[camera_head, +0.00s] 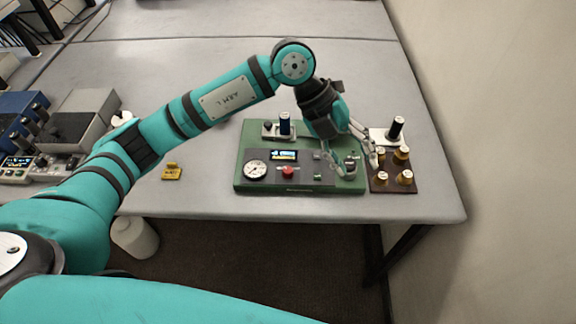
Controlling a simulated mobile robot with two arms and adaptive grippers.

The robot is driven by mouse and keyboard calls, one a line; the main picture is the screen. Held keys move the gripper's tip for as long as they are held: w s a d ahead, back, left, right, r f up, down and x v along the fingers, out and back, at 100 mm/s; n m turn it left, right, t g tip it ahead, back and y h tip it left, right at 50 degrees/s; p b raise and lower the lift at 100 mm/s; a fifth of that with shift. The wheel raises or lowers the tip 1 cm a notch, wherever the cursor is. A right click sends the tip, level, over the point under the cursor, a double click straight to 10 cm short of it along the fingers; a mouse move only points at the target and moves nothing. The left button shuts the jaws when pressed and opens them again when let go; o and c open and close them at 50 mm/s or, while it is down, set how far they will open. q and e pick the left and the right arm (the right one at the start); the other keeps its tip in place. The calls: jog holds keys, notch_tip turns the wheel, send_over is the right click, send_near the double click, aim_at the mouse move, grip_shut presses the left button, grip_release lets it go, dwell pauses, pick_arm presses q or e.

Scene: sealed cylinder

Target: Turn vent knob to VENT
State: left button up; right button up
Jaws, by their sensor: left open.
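A green control box (243,165) stands on the grey table, with a dark panel, a lit display (284,155), a round white gauge (255,170) and a red button (288,172). My left gripper (358,168) reaches down at the right end of the panel, fingers apart. A small dark knob (351,160) shows between or just beside the fingers. I cannot tell whether they touch it, nor read any VENT label. My right gripper is not in view.
A dark cylinder (285,124) stands at the back of the box. A yellow tag (172,172) lies left. Instruments crowd the far left.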

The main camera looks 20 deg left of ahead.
pick_arm(q)
jog(key=w+a+n+y, duration=0.1)
jog(key=w+a+y, duration=0.2)
jog(key=a, duration=0.3)
jog(key=n+t+y, duration=0.1)
jog(key=n+y, duration=0.1)
jog(key=y, duration=0.2)
send_over(288, 169)
notch_tip(288, 169, down, 15)
jog(key=p, duration=0.5)
jog(key=shift+f, duration=0.8)
grip_shut()
